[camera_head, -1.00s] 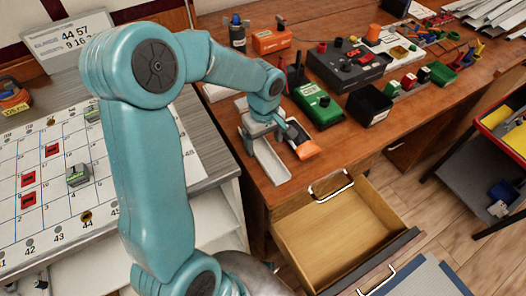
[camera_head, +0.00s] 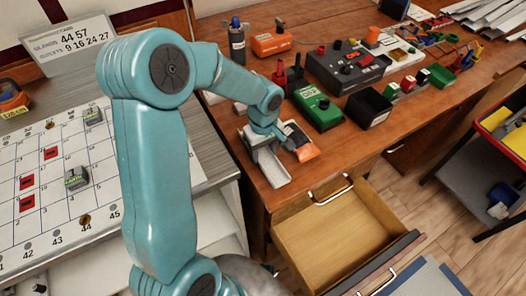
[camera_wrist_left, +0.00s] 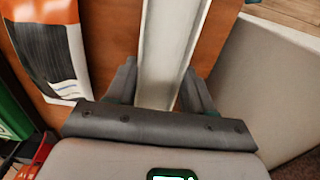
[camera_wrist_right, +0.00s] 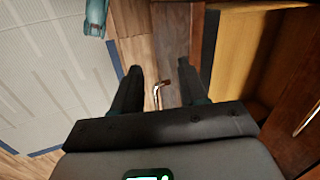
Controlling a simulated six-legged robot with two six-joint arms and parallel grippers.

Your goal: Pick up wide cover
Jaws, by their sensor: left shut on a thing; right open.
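The wide cover is a long, pale grey channel (camera_head: 270,168) at the near left end of the wooden bench. My left gripper (camera_head: 264,138) is over it, shut on it. In the left wrist view the cover (camera_wrist_left: 172,45) runs between the two fingers and out past them. Whether the cover touches the bench is hard to tell. My right gripper (camera_wrist_right: 160,85) is open and empty in the right wrist view, over the floor and drawer area.
An orange and dark packet (camera_head: 306,153) lies just right of the cover. A green meter (camera_head: 319,107) and a black box (camera_head: 369,108) stand beyond. An open, empty drawer (camera_head: 335,222) juts out below the bench front. A panel with a numbered grid (camera_head: 60,225) is at left.

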